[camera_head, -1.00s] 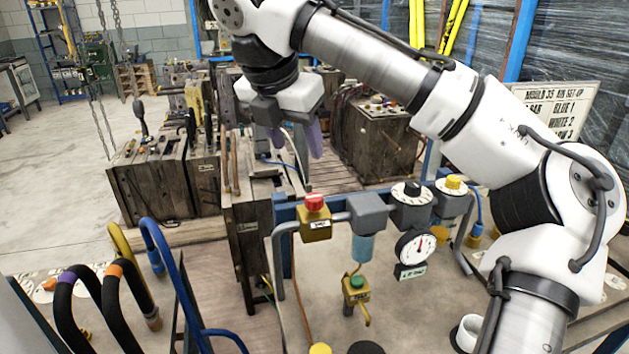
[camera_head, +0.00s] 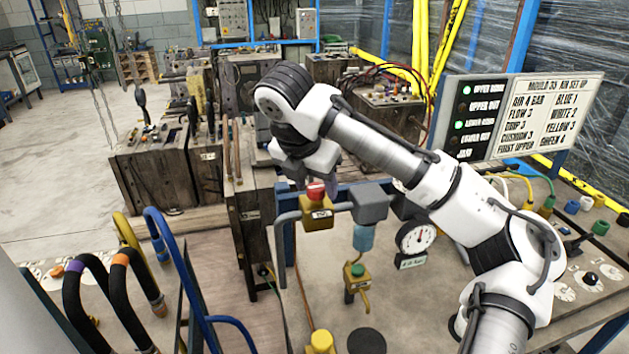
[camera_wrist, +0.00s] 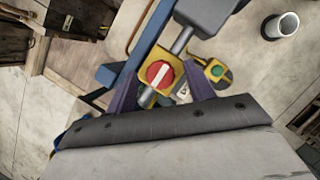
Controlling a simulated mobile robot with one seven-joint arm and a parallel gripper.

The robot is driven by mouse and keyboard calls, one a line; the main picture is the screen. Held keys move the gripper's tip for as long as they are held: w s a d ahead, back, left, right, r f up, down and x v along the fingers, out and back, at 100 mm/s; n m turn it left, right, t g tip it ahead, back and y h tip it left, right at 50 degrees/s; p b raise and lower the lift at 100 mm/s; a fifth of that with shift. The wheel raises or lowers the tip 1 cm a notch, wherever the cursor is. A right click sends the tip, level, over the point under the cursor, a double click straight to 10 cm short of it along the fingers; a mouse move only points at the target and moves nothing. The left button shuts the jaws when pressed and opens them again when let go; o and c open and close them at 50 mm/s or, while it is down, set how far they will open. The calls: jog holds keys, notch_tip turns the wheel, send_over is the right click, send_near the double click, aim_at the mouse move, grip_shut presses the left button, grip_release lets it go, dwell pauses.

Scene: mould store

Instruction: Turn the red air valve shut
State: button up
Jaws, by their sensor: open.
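The red air valve (camera_head: 316,191) is a red knob on a yellow block (camera_head: 317,214) in the pipe run at the blue frame. In the wrist view the red knob (camera_wrist: 159,74) has a white bar across its top and lies between my two purple fingers. My gripper (camera_wrist: 162,88) is open, with a finger to each side of the knob; I cannot tell whether they touch it. In the head view my gripper (camera_head: 312,180) is just behind and above the knob, its fingers partly hidden.
A grey regulator (camera_head: 368,205) with a blue bowl and a pressure gauge (camera_head: 416,238) stand right of the valve. A lower green-knobbed yellow valve (camera_head: 357,271) sits below. Wooden mould boxes (camera_head: 150,180) stand behind left; blue hose rails (camera_head: 165,240) are at front left.

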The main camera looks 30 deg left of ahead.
jog(key=shift+f, duration=0.1)
jog(key=c, duration=1)
